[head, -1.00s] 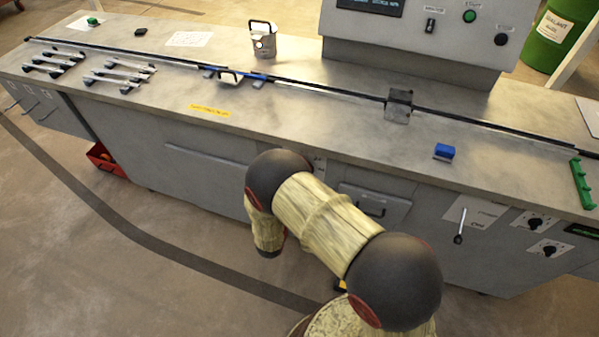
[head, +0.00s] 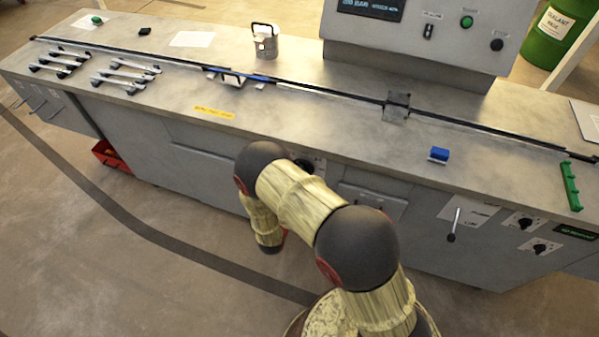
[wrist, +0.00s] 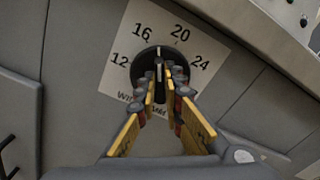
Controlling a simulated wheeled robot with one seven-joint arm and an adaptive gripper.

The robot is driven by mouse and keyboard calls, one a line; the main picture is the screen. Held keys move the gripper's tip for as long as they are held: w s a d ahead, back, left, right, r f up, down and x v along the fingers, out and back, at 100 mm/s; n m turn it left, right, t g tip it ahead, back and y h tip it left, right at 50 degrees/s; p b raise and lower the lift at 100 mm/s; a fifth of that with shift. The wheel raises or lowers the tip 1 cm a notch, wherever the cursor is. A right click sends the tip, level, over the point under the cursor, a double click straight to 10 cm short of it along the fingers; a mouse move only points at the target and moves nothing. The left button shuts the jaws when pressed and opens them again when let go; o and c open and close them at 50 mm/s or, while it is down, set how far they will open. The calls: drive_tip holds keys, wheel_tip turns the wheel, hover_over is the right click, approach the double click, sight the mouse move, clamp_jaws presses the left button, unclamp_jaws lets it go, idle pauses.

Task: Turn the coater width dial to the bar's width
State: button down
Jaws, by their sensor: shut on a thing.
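The width dial (wrist: 145,60) is a round black knob on a white plate (wrist: 113,78) marked 12, 16, 20 and 24. Its pale pointer line is up, between the 16 and 20 marks. My gripper (wrist: 162,75) is closed around the dial's raised grip, with a yellow finger on each side; the fingers hide its lower part. In the head view my arm hides the gripper, and part of a dark knob shows beside the arm on the cabinet front. A bar (head: 232,78) sits between blue supports on the bench rail.
Several silver bars (head: 120,78) lie at the bench's left. A display (head: 370,8) is too small to read fully. A lever (head: 453,225) sticks out at right.

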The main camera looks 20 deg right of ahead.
drive_tip(key=shift+f+n+p, duration=0.1)
drive_tip(key=shift+n+p, duration=0.6)
drive_tip(key=shift+n, duration=1.2)
drive_tip(key=c, duration=2)
unclamp_jaws()
drive_tip(key=shift+o, duration=0.4)
drive_tip(key=shift+a, duration=0.1)
drive_tip(key=v, duration=1.2)
